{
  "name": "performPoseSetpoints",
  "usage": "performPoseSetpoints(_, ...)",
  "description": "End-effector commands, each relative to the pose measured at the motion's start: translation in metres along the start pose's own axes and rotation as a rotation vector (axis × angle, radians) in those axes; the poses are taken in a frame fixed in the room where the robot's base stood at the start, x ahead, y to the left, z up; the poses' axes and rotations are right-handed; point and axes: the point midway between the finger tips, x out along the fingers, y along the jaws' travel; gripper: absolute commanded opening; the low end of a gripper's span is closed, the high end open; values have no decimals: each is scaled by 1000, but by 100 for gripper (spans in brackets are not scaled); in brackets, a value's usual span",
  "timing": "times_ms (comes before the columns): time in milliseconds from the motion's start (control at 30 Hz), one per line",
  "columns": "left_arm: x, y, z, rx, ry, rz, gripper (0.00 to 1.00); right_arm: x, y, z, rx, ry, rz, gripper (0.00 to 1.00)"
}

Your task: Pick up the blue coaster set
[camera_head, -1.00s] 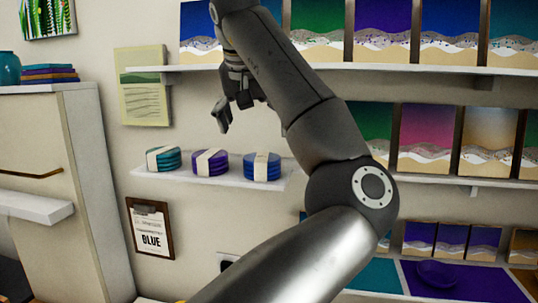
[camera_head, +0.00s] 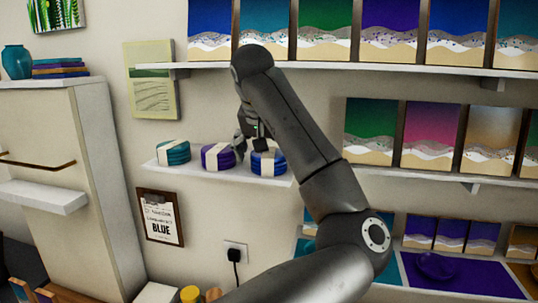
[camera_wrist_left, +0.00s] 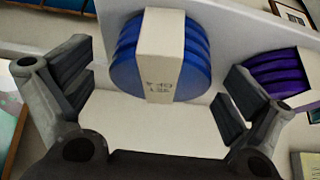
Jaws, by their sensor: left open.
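The blue coaster set (camera_head: 268,164) is a round stack with a pale paper band, at the right end of the small white shelf (camera_head: 222,174). My left gripper (camera_head: 249,146) is over its upper left part in the head view and partly hides it. In the left wrist view, the blue coaster set (camera_wrist_left: 160,55) lies ahead, between the lines of the two spread fingers of my left gripper (camera_wrist_left: 157,84). The fingers are open and empty, and no contact with the set shows. My right gripper is not in view.
The purple coaster set (camera_head: 216,156) stands close to the left of the blue one, with the teal set (camera_head: 173,152) beyond it. The upper shelf (camera_head: 350,66) with several pictures is above. A clipboard (camera_head: 160,217) marked BLUE hangs below.

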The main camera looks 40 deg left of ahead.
Motion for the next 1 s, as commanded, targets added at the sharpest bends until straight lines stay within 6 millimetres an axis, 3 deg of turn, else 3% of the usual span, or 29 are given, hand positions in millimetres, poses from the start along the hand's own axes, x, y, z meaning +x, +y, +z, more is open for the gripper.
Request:
performPoseSetpoints(333,10,0,0,-1,1,0,100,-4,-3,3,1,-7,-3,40)
performPoseSetpoints(767,10,0,0,-1,0,0,46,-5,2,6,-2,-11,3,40)
performPoseSetpoints(1000,10,0,0,-1,1,0,44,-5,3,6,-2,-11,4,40)
